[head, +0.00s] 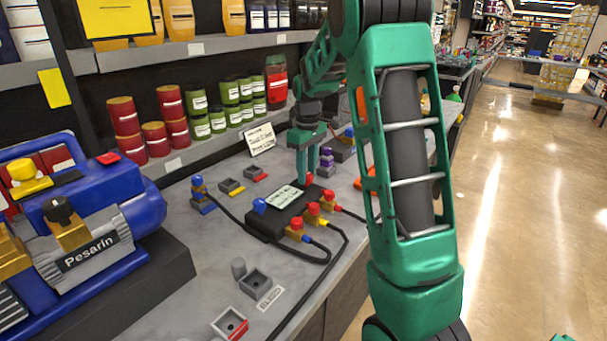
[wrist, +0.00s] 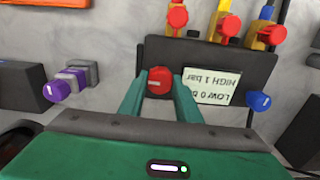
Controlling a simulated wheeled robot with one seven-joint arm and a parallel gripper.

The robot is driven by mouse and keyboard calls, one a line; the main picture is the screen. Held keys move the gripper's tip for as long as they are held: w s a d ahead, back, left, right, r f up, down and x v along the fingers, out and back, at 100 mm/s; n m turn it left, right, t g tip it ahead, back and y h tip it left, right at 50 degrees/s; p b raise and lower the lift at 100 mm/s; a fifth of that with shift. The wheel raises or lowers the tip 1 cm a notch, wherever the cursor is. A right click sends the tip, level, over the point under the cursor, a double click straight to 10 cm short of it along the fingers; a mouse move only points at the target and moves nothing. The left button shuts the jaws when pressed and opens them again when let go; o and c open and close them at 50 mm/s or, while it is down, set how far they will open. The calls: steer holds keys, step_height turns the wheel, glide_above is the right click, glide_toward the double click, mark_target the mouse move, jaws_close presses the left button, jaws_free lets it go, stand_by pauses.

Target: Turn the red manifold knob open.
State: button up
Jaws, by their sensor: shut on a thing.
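The red manifold knob (wrist: 159,80) sits at one end of the dark manifold block (wrist: 200,54) in the wrist view, with a finger on either side of it. My gripper (wrist: 160,86) is shut on this knob. In the head view my gripper (head: 303,172) reaches down to the far end of the manifold block (head: 262,228), where a bit of the red knob (head: 309,178) shows beside the fingers. A label (wrist: 211,86) on the block reads low 0 bar and high 1 bar. The knob's turned angle cannot be told.
A blue knob (head: 259,205) is on the block's other end. Several red-capped yellow fittings (head: 313,209) line its front, with black hoses. A purple valve (wrist: 62,88) stands beside the block. A blue pump (head: 90,215) stands at left, and shelves with jars (head: 231,92) are behind.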

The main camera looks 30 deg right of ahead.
steer(key=shift+n, duration=0.3)
steer(key=o, duration=1.1)
steer(key=shift+c, duration=0.2)
step_height(320, 180, up, 11)
steer(key=shift+f, duration=0.1)
